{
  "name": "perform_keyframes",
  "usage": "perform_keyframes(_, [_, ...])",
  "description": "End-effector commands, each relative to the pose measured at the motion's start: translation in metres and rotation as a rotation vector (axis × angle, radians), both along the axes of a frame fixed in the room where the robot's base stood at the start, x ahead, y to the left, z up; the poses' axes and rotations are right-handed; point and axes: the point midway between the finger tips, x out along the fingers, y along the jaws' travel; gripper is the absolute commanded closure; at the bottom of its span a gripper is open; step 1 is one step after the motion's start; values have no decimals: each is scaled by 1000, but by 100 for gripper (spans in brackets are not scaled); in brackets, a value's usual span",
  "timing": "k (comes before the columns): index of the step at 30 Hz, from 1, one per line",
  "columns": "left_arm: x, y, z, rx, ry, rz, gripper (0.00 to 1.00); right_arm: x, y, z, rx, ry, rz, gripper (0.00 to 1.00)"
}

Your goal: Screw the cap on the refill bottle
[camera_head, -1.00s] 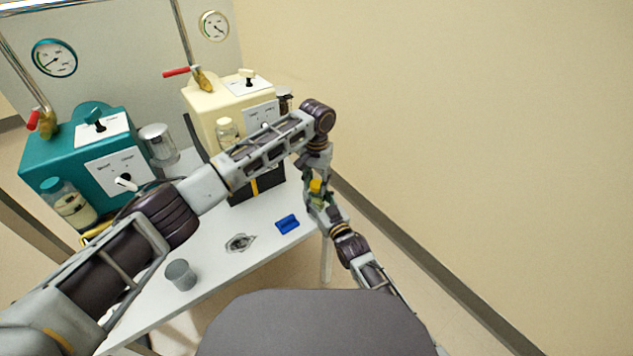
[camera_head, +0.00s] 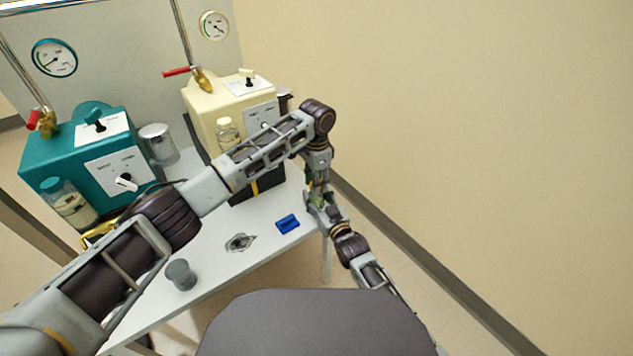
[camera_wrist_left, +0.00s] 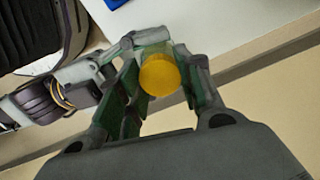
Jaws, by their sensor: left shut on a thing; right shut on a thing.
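The yellow cap (camera_wrist_left: 163,76) sits between the fingers of my left gripper (camera_wrist_left: 165,82) in the left wrist view, seen from above. My left gripper (camera_head: 318,181) is shut on it, pointing down at the table's right edge in the head view. My right gripper (camera_head: 320,202) is directly below, shut on the refill bottle, which the fingers and cap almost wholly hide. The two grippers are very close together. How far the cap is seated on the bottle cannot be told.
A teal box (camera_head: 80,150) and a cream box (camera_head: 225,105) stand at the back of the white table (camera_head: 215,265). A blue block (camera_head: 287,224), a metal piece (camera_head: 240,242) and a grey cup (camera_head: 180,274) are on the table. A wall is at the right.

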Motion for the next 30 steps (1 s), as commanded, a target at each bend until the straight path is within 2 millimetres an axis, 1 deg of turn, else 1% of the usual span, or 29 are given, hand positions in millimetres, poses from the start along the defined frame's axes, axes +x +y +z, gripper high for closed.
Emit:
perform_keyframes(17, [1,1,0,1,0,-459,93,0,0,0,0,0,0,100])
perform_keyframes(21, [1,1,0,1,0,-458,93,0,0,0,0,0,0,100])
perform_keyframes(22, [1,1,0,1,0,-457,63,0,0,0,0,0,0,100])
perform_keyframes(27, [1,1,0,0,-1,-456,43,0,0,0,0,0,0,100])
perform_keyframes(30, [0,0,0,0,-1,-456,43,0,0,0,0,0,0,100])
